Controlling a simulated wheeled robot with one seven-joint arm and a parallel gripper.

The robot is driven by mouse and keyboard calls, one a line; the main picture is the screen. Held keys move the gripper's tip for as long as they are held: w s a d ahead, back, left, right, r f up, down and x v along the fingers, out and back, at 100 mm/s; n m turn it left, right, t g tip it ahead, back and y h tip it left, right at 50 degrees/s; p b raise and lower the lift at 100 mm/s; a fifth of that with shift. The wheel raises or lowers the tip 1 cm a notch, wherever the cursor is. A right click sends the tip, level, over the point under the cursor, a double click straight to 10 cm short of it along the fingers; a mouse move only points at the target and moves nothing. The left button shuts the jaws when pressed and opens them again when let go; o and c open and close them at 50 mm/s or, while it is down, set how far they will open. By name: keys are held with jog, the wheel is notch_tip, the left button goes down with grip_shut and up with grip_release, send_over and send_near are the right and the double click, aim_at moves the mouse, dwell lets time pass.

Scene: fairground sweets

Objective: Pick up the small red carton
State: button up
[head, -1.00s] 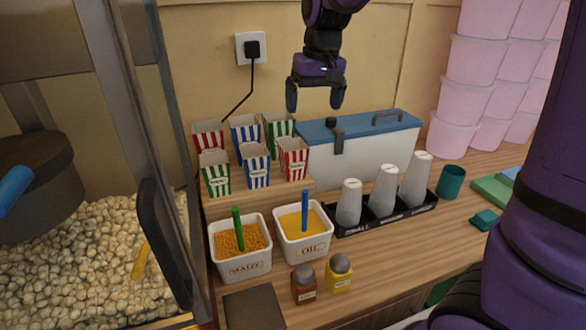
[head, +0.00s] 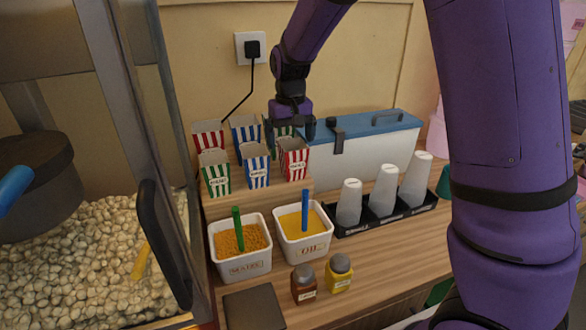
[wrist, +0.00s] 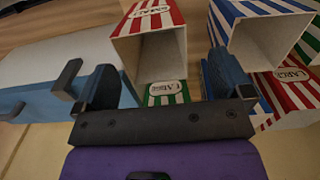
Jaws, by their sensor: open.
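The small red carton (head: 293,160), red-and-white striped and open-topped, stands at the right end of the front row of cartons. In the wrist view it (wrist: 152,20) is upside down in the picture, its label reading SMALL and its open mouth towards me. My gripper (head: 290,128) is open and empty, pointing down just above and behind it, in front of the large green carton. In the wrist view my two fingers (wrist: 162,75) lie either side of the carton's mouth; I cannot tell whether they touch anything. The large green carton (wrist: 165,94) shows partly below it, between the fingers.
A small blue carton (head: 257,172) stands close left, then a small green carton (head: 217,180). Large red (head: 208,133) and large blue (head: 243,130) cartons stand behind. A white box with a blue lid (head: 385,124) is close right. Maize (head: 242,265) and oil (head: 303,247) tubs stand in front.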

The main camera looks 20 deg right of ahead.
aim_at(293, 154)
jog(key=shift+s+d+f, duration=0.1)
jog(key=shift+d+f, duration=0.05)
jog(key=shift+f, duration=1.15)
jog(key=shift+s+d+f, duration=0.1)
jog(key=shift+f, duration=1.2)
jog(key=c, duration=1)
